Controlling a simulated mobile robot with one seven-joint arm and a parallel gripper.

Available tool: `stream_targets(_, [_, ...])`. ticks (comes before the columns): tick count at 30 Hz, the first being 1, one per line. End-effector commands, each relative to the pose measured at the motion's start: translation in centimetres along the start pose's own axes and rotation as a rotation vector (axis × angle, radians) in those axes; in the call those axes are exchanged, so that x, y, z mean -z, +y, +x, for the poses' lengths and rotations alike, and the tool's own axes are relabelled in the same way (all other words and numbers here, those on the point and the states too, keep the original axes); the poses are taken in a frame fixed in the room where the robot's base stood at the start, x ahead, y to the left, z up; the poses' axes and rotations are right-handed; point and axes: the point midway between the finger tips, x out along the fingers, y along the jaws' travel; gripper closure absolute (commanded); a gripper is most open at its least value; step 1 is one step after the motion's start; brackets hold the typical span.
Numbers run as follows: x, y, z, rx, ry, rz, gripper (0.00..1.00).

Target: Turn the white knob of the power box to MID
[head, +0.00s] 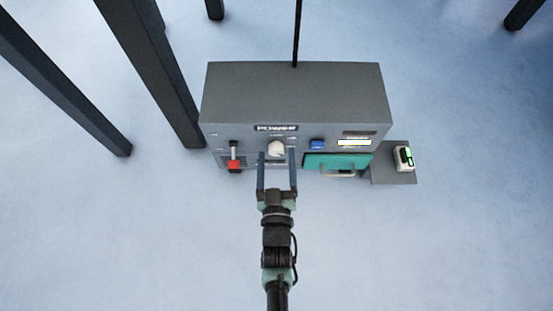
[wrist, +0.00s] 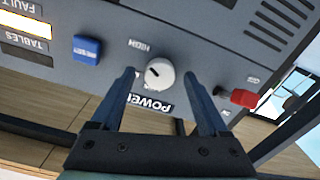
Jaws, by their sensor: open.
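The grey power box (head: 295,95) stands ahead of me, with its front panel facing my arm. The white knob (head: 276,148) is on that panel, below the POWER label. In the wrist view the white knob (wrist: 159,74) has a dark pointer mark, and the word HIGH shows beside it; other position labels are hidden or too small to read. My gripper (head: 276,157) is open, with its two blue fingers spread toward the panel. In the wrist view my gripper (wrist: 164,75) has one finger on each side of the knob, apparently not touching it.
A red-handled lever (head: 234,164) is left of the knob. A blue button (head: 317,144) and a teal drawer (head: 335,162) with a handle are to the right. A small device with a green light (head: 404,158) sits on a side ledge. Dark posts (head: 150,70) stand at left.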

Motion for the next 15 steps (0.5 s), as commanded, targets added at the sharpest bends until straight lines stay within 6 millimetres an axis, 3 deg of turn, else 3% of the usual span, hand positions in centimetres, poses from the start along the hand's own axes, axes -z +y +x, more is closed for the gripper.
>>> stream_targets(11, [0.09,0.01,0.64,0.000,0.001,0.000,0.22])
stream_targets(15, [0.07,0.00,0.62,0.000,0.001,0.000,0.47])
